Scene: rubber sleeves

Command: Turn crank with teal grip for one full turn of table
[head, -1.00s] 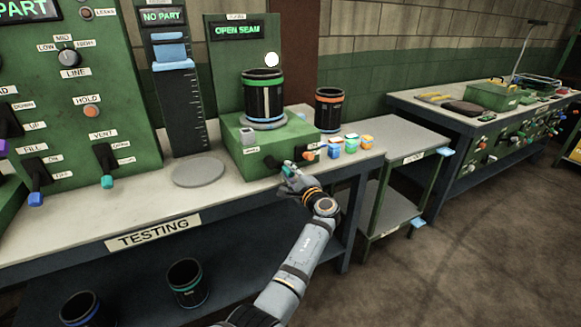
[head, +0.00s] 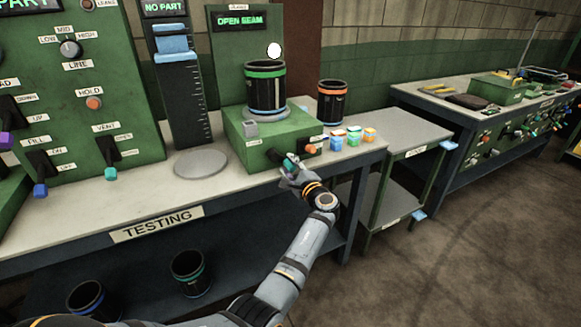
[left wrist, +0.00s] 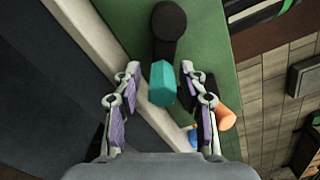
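The crank's teal grip (head: 290,161) sits on the front of a green box (head: 250,139), on a dark crank arm (left wrist: 168,22). My left gripper (head: 289,178) is at the grip, just in front of the box. In the left wrist view the teal grip (left wrist: 162,84) lies between the two open fingers, with a gap visible on each side. On top of the box, a black cylinder (head: 265,89) with a green upper band and a blue lower band stands upright on the round table, which is mostly hidden. My right gripper is not in view.
An orange knob (head: 309,149) is close to the right of the crank. Several small coloured blocks (head: 353,139) and an orange-banded cylinder (head: 332,101) stand further right. A display (head: 239,20) behind reads "OPEN SEAM". A grey disc (head: 201,164) lies left of the box.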

